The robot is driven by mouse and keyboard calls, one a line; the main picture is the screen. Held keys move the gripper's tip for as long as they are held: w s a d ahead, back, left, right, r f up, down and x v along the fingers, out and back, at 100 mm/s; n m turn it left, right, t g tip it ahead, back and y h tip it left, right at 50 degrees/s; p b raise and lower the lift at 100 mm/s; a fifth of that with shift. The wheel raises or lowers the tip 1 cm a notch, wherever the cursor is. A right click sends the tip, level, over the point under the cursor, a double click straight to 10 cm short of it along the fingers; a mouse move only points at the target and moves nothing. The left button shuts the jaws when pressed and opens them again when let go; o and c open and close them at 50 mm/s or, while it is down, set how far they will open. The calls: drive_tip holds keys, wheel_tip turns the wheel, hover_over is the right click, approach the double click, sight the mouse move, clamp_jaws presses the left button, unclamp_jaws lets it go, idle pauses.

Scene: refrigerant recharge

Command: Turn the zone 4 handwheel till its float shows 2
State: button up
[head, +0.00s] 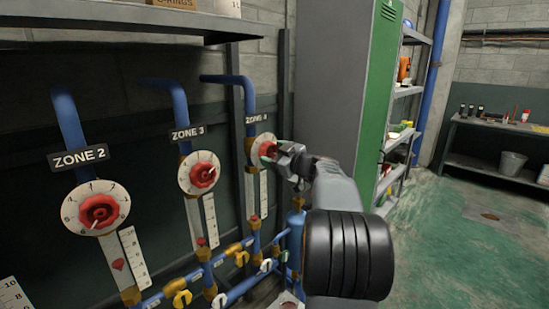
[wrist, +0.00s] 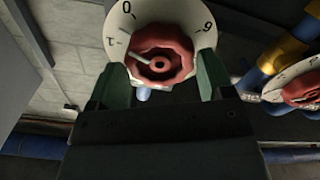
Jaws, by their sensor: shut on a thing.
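The zone 4 handwheel (head: 267,149) is a red knob on a white numbered dial, under the ZONE 4 label (head: 262,117). My gripper (head: 275,152) is at this handwheel and partly covers it in the head view. In the wrist view the red handwheel (wrist: 162,55) sits between the two green fingers (wrist: 170,80), which are shut on it. A pale pointer lies between the dial's 0 and 1. The zone 4 float gauge (head: 263,193) is a white strip below the dial; its float and reading are too small to tell.
The zone 3 handwheel (head: 202,175) and zone 2 handwheel (head: 99,212) are to the left, with float gauges below them. Yellow-handled valves (head: 181,297) sit on the blue pipes below. A green and grey cabinet (head: 377,90) stands close on the right.

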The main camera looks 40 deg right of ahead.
drive_tip(key=shift+f+b, duration=0.2)
drive_tip(key=shift+b, duration=0.7)
drive_tip(key=n+b, duration=0.2)
drive_tip(key=b, duration=0.2)
drive_tip(key=shift+b, duration=0.3)
drive_tip(key=n+b, duration=0.2)
drive_tip(key=b, duration=0.2)
drive_tip(key=shift+r+n+b, duration=0.15)
drive_tip(key=shift+n+b, duration=0.15)
drive_tip(key=shift+n+b, duration=0.4)
drive_tip(key=shift+b, duration=0.35)
drive_tip(key=n+b, duration=0.1)
drive_tip(key=b, duration=0.2)
drive_tip(key=shift+f+n, duration=0.2)
drive_tip(key=shift+n, duration=0.1)
drive_tip(key=shift+n+b, duration=0.9)
drive_tip(key=shift+b, duration=0.15)
drive_tip(key=shift+r+n, duration=0.2)
drive_tip(key=shift+n, duration=0.1)
